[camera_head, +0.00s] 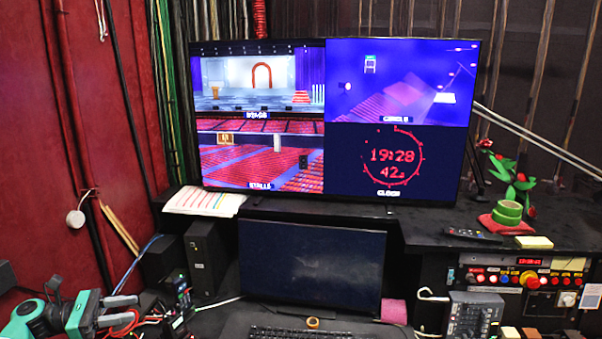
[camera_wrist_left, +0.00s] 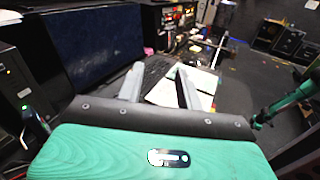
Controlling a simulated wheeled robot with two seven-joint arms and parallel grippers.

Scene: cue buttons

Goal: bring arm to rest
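My left gripper (camera_head: 130,309) is low at the left edge of the head view, beside the dark desk and over some cables. In the left wrist view its two grey fingers (camera_wrist_left: 160,84) stand apart with nothing between them. White papers lie beyond the fingertips there. A green part of my body shows at the right of the wrist view. My right gripper does not show clearly in either view. The cue button panel (camera_head: 525,278), with several lit red and white buttons, is at the far right, well away from my left gripper.
A large monitor (camera_head: 397,203) stands behind a smaller dark screen (camera_head: 311,268). A black speaker box (camera_head: 206,257) is between the left gripper and that screen.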

